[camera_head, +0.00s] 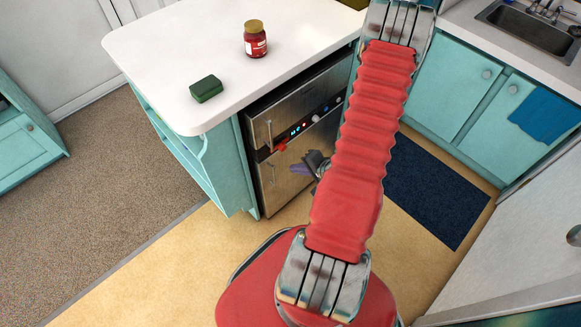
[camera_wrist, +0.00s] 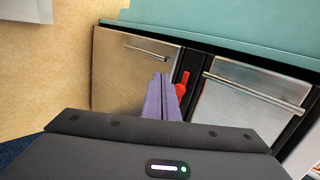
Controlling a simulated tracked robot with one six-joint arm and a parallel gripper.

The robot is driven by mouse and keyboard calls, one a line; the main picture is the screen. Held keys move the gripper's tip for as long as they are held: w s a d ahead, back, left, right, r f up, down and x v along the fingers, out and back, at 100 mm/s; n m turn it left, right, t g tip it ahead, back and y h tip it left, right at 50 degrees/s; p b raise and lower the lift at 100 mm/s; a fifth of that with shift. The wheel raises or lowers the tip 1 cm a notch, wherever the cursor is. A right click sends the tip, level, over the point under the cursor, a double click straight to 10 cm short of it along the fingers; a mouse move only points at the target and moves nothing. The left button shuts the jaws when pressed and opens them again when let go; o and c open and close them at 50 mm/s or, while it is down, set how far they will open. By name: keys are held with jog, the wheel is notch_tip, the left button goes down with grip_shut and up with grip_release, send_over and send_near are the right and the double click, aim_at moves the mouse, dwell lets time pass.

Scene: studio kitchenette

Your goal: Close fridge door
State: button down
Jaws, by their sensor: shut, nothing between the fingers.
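A stainless steel appliance with two doors sits under the white counter in the head view. I cannot tell for certain that it is the fridge. Its upper door (camera_head: 285,108) and lower door (camera_head: 285,182) both look shut, with a dark control strip between them. In the wrist view the lower door (camera_wrist: 125,70) is at the left and the upper door (camera_wrist: 240,105) at the right. My gripper (camera_head: 306,167) is in front of the lower door. Its purple fingers (camera_wrist: 162,96) are shut and empty; contact with the door cannot be told.
A red part (camera_wrist: 182,84) sits between the doors. A red-labelled jar (camera_head: 256,43) and a green block (camera_head: 206,89) are on the white counter (camera_head: 160,55). A pale panel (camera_head: 520,235) with a dark knob stands at right. A blue mat (camera_head: 435,190) lies on the floor.

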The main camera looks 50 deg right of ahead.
jog(key=shift+v, duration=1.35)
jog(key=shift+a, duration=0.1)
